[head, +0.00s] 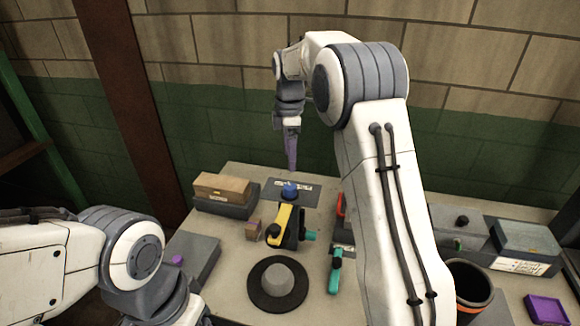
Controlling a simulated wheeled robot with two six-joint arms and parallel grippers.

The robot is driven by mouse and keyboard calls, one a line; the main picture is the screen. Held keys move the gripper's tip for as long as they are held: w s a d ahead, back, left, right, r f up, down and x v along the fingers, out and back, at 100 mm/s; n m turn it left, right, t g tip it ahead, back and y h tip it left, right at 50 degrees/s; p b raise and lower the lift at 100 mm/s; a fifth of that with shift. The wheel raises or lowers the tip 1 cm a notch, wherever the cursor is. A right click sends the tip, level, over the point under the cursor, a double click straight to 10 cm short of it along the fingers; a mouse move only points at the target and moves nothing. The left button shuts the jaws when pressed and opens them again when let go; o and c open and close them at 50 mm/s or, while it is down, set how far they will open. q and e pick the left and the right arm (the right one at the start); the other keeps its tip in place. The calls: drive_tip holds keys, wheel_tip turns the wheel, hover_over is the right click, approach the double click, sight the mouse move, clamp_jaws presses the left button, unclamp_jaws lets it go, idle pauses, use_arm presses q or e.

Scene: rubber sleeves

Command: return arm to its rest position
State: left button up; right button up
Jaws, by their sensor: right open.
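My right arm (385,190) rises from the lower right, bends at a large grey-banded joint and reaches back to the left. My right gripper (292,165) points down with purplish fingers above the back of the table. It is open, and I see nothing held in it. A blue knob-like piece (289,190) on a dark labelled plate (308,194) shows just below its fingertips, with a small gap in the picture. My left arm (130,255) is bent at the lower left; its gripper is out of view.
The table (225,240) holds a cardboard box (222,187), a yellow-and-black tool (284,228), a round black base with grey top (278,278), a teal-handled tool (335,272), a dark cup (468,283) and a purple tray (547,309). A brick wall (225,120) stands close behind.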

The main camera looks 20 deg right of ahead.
drive_tip(key=shift+r, duration=0.15)
drive_tip(key=s+a+m+b, duration=0.2)
drive_tip(key=s+a+m, duration=0.2)
drive_tip(key=s+a, duration=1.2)
drive_tip(key=s+a+f+m, duration=0.1)
drive_tip(key=s+f+m, duration=0.1)
drive_tip(key=s, duration=0.8)
drive_tip(key=s+f+m+y, duration=0.1)
drive_tip(key=s+f, duration=0.3)
drive_tip(key=s, duration=0.6)
drive_tip(key=shift+a+m+b, duration=0.35)
drive_tip(key=shift+m+b, duration=0.05)
drive_tip(key=shift+m, duration=0.3)
